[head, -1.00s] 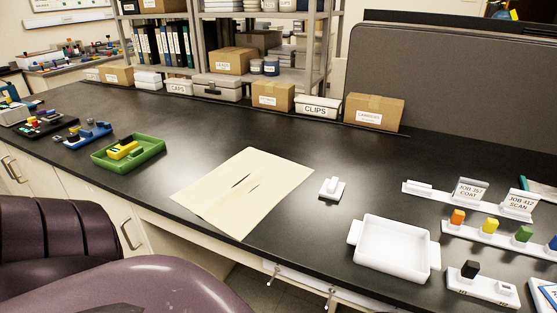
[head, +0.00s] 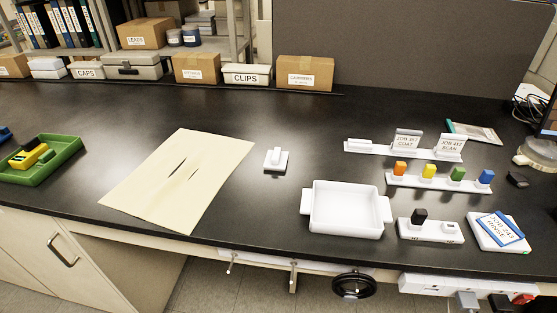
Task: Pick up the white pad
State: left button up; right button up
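A small white block with a raised grip (head: 276,158) sits on the black bench, just right of the cream sheet; it looks like the white pad, but I cannot be sure. Another low white block (head: 359,145) lies at the left end of a white strip further right. A white tray (head: 345,207) with side handles stands empty near the front edge. Neither of my grippers shows in the head view.
The cream sheet (head: 180,180) with two dark slits lies left of centre. A green tray (head: 40,158) holds a yellow piece at far left. A rack (head: 440,183) of coloured blocks stands right. Boxes line the back. The bench behind the sheet is clear.

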aim_at(276, 160)
jog(key=j+u, duration=0.6)
jog(key=u, duration=0.15)
